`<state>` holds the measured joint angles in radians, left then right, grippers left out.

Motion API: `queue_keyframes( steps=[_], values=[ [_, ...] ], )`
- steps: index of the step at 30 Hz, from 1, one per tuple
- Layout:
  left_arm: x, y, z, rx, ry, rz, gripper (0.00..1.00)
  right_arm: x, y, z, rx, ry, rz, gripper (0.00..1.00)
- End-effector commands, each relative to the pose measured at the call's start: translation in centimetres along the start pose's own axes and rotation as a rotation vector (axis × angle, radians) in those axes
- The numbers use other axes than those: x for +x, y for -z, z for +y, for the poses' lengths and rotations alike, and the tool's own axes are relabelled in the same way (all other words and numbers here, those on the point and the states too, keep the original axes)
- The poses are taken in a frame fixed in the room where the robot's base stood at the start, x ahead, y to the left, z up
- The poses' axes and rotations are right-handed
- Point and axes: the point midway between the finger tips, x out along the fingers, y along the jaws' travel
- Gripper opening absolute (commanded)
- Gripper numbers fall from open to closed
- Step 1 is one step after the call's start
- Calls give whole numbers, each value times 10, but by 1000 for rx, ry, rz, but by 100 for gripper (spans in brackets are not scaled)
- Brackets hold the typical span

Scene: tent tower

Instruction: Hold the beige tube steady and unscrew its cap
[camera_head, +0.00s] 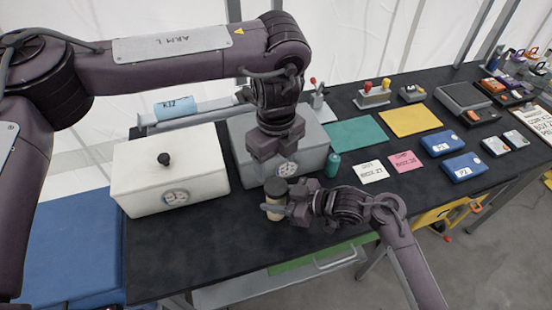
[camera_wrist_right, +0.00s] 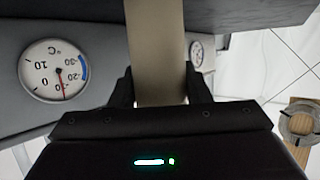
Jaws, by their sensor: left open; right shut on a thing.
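The beige tube (camera_head: 275,215) is upright near the front of the dark table, with a dark cap (camera_head: 276,186) on its top. My right gripper (camera_head: 283,207) comes from the right and is shut on the tube's body below the cap. In the right wrist view, the tube (camera_wrist_right: 158,45) runs between the two dark fingers; its cap cannot be made out there. My left gripper (camera_head: 276,157) is open, points down and is above the cap, apart from it in the picture. Its fingertips partly cover the grey box behind.
A white box (camera_head: 172,188) with a dial and black knob stands left. A grey box (camera_head: 310,137) with a dial is behind the tube. A teal bottle (camera_head: 333,164) stands just right of it. Note cards (camera_head: 374,171) lie further right. The table front is clear.

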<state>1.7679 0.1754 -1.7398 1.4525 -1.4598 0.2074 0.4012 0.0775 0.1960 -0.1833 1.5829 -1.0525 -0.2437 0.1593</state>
Motion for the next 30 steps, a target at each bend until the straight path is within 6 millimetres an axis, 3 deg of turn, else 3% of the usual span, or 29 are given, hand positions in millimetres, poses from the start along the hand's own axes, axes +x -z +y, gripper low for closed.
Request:
queue_keyframes(
  steps=[15, 27, 30],
  values=[
    [69, 0, 1, -9, -3, 2, 67, 0, 1, 0, -1, 0, 1, 0],
    [78, 0, 0, -7, -1, 0, 67, 0, 0, 0, -1, 0, 1, 0],
    [78, 0, 0, -7, -1, 0, 57, 0, 1, 0, -1, 0, 1, 0]
  ],
)
